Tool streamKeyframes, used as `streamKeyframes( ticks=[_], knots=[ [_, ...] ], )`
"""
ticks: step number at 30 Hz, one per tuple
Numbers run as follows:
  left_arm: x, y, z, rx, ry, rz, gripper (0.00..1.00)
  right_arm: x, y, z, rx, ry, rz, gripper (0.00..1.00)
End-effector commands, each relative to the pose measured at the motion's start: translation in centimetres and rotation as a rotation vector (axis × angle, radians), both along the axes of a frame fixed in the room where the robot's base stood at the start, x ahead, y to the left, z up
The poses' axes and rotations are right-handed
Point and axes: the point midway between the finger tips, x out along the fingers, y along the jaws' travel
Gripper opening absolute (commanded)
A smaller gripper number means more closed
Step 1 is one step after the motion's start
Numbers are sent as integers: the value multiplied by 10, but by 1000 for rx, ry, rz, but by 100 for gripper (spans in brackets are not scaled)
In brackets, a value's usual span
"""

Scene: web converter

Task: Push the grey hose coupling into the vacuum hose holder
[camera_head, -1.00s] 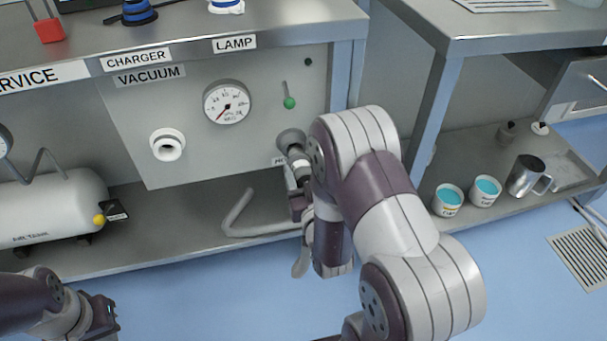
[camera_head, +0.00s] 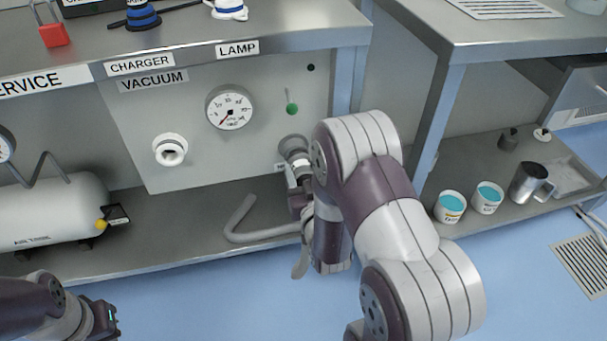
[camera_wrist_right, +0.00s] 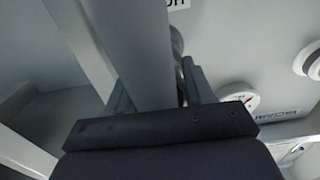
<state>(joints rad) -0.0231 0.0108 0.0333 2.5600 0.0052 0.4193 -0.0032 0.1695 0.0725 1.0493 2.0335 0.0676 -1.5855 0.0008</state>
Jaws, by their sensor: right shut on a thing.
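The vacuum hose holder (camera_head: 291,143) is a round grey socket low on the right of the vacuum panel. The grey hose coupling (camera_head: 300,163), with a pale band, is at the holder's mouth; I cannot tell how deep it sits. My right gripper (camera_head: 300,196) is shut on the coupling, mostly hidden by my arm. In the right wrist view the fingers (camera_wrist_right: 157,90) flank a thick grey cylinder (camera_wrist_right: 143,45) running up toward the panel. The grey hose (camera_head: 262,232) bends on the lower shelf. My left gripper (camera_head: 108,320) is at the lower left, its jaws unclear.
A gauge (camera_head: 229,108), a green-knobbed lever (camera_head: 292,108) and a white port (camera_head: 170,150) are on the panel. A white tank (camera_head: 50,210) lies on the left shelf. Cups (camera_head: 451,207) and a metal mug (camera_head: 527,183) stand on the right shelf.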

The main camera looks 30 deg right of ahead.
Motion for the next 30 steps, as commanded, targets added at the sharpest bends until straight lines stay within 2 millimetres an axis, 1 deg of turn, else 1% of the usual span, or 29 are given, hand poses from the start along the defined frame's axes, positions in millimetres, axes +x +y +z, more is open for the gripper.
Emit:
streamKeyframes(
  ticks=[8, 30],
  knots=[
    [0, 0, 0, 0, 0, 0, 0, 2, -1, 0, 0, -2, 0, 5],
    [0, 0, -2, 0, 0, 0, 0, 17, -4, 0, 0, -2, 0, 5]
  ],
)
